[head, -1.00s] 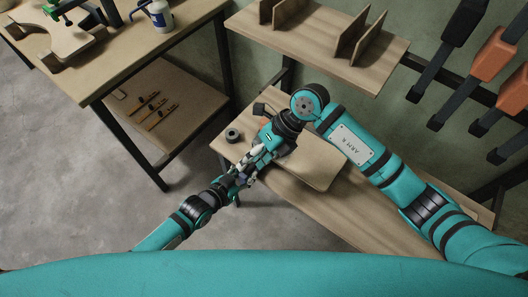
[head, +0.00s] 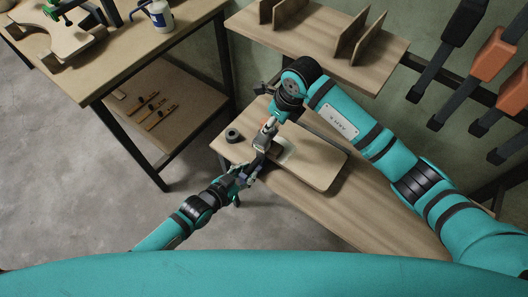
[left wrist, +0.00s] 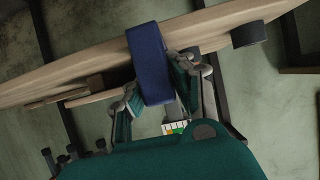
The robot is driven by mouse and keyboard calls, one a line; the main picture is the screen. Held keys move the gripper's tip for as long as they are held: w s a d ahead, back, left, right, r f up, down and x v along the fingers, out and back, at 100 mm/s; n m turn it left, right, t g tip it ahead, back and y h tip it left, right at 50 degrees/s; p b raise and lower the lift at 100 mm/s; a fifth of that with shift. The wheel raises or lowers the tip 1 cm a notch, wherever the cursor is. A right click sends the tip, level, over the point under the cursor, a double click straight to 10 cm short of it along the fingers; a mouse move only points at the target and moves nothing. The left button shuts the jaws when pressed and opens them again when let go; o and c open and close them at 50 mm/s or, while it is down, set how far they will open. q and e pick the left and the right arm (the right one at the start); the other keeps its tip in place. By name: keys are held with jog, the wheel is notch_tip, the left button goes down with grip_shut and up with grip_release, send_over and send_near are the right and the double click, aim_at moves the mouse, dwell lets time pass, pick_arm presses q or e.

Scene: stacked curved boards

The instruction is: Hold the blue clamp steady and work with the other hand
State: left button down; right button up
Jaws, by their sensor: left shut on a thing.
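The blue clamp (left wrist: 147,60) stands up between the two fingers of my left gripper (left wrist: 158,92) in the left wrist view, in front of a wooden edge. My left gripper is shut on it. In the head view my left gripper (head: 243,175) is at the bench's front left edge, and the clamp is too small there to make out clearly. My right gripper (head: 264,138) is just above and to the right of the left one, over the left end of a pale board (head: 322,165). Its fingers are too small to tell open from shut.
The pale board lies on the wooden bench (head: 375,215). A dark roll (head: 232,135) sits at the bench's left end. A shelf with upright dividers (head: 352,38) is above. Another table (head: 120,70) stands at the left. The bench's front right part is clear.

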jog(key=shift+x, duration=1.1)
jog(key=c, duration=0.8)
jog(key=shift+m, duration=0.9)
jog(key=shift+m+t+h, duration=0.4)
jog(key=shift+m, duration=0.6)
jog(key=shift+m, duration=0.9)
